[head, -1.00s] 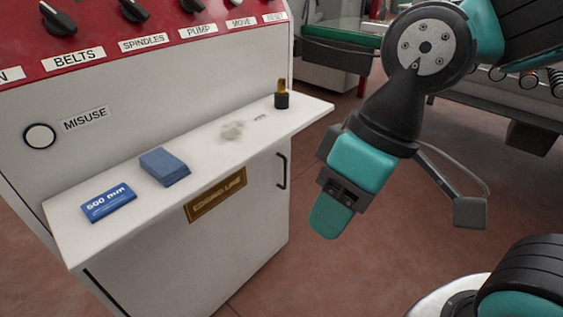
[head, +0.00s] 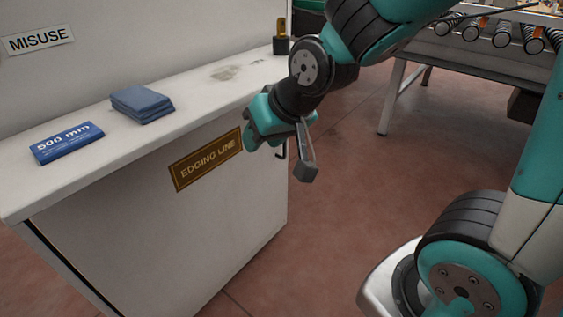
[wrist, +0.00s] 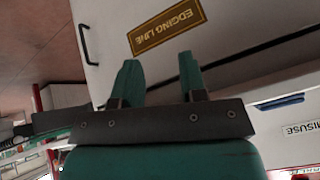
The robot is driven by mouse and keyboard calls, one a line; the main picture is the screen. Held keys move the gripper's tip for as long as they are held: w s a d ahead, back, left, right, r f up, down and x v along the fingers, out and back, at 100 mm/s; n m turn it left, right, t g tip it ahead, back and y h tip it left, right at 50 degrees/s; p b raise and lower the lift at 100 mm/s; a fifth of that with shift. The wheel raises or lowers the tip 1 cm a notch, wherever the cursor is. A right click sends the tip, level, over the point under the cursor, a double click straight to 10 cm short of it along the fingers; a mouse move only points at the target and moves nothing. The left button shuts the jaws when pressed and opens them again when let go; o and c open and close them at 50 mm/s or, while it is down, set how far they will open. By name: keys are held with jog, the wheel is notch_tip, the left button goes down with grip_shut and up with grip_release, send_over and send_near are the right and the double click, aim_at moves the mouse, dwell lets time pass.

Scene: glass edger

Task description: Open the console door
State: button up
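The console door (head: 205,235) is the white front panel below the shelf, and it looks closed. It carries a brown and gold "EDGING LINE" plate (head: 206,160). Its dark bar handle (head: 279,153) is at the right edge, partly hidden behind my gripper in the head view. My gripper (head: 252,138) is in front of the door's upper right part, beside the plate. In the wrist view, my gripper (wrist: 159,72) has its two teal fingers apart with nothing between them. The handle (wrist: 90,44) is left of the fingers there, clear of them.
The white shelf (head: 75,185) juts out above the door. On it are a blue "500 mm" block (head: 67,142), a stack of blue cloths (head: 142,104) and a small black and amber item (head: 282,38). A roller conveyor (head: 470,50) stands at back right. Reddish floor (head: 340,190) is clear right of the console.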

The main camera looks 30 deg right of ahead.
jog(key=w+d+f+m+t+h+b, duration=0.2)
jog(key=w+d+f+t+b, duration=0.1)
jog(key=w+d+f+b, duration=0.35)
jog(key=w+d+f+m+t+h+b, duration=0.25)
jog(key=d+f+b, duration=0.35)
jog(key=f, duration=0.4)
jog(key=n+t+h, duration=0.2)
jog(key=t+h, duration=0.1)
jog(key=t, duration=0.3)
send_over(284, 155)
notch_tip(284, 155, down, 10)
jog(key=shift+w+d+r+m+g+y+b, duration=0.25)
jog(key=shift+w+b, duration=0.1)
grip_shut()
